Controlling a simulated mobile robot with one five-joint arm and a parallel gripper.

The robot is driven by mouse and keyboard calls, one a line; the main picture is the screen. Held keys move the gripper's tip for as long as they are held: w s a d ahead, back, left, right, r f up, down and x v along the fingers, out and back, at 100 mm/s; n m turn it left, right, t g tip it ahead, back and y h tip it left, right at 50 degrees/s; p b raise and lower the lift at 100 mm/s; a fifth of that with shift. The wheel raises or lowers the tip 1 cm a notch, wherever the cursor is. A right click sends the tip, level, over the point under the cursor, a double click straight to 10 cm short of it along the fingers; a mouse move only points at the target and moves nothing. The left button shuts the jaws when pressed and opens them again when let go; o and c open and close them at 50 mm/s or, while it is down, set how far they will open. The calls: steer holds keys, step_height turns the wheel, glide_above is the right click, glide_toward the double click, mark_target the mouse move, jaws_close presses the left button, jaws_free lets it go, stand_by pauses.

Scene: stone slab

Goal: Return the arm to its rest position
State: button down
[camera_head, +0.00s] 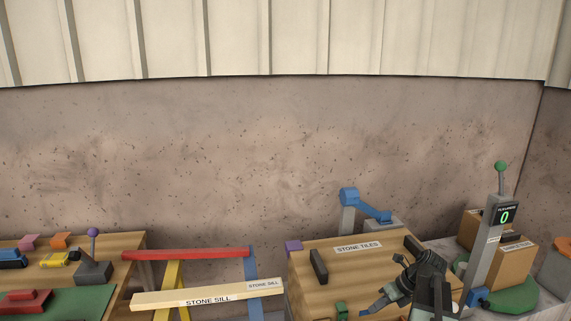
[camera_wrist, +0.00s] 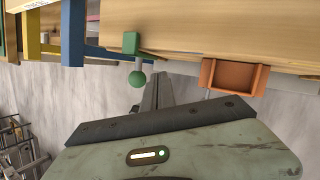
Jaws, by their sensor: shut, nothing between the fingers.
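My gripper (camera_head: 374,305) shows at the lower right in the head view, at the end of my dark arm, over the front right of the wooden table marked STONE TILES (camera_head: 300,292). In the wrist view my gripper (camera_wrist: 160,78) has its grey fingers together with nothing between them. The lower part of my arm is cut off by the head view's bottom edge.
An orange open holder (camera_wrist: 233,77) is fixed at the table edge. A blue lever device (camera_head: 365,205) stands behind the table. A grey post with a display reading 0 (camera_head: 505,214) and cardboard boxes stand at right. A STONE SILL beam (camera_head: 160,300) lies left. Bare floor (camera_wrist: 60,105) shows below the table edge.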

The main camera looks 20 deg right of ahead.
steer(key=w+a+n+g, duration=0.25)
steer(key=a+n, duration=0.35)
steer(key=a, duration=0.9)
steer(key=s+a+f+n+h, duration=0.1)
steer(key=s+a+n+h, duration=0.1)
steer(key=a+n, duration=0.5)
steer(key=s+a+n+g+h+p, duration=0.1)
steer(key=a+n, duration=0.7)
steer(key=n, duration=1.2)
steer(key=shift+s+f+h, duration=0.35)
steer(key=shift+s+h, duration=0.05)
steer(key=shift+h, duration=0.4)
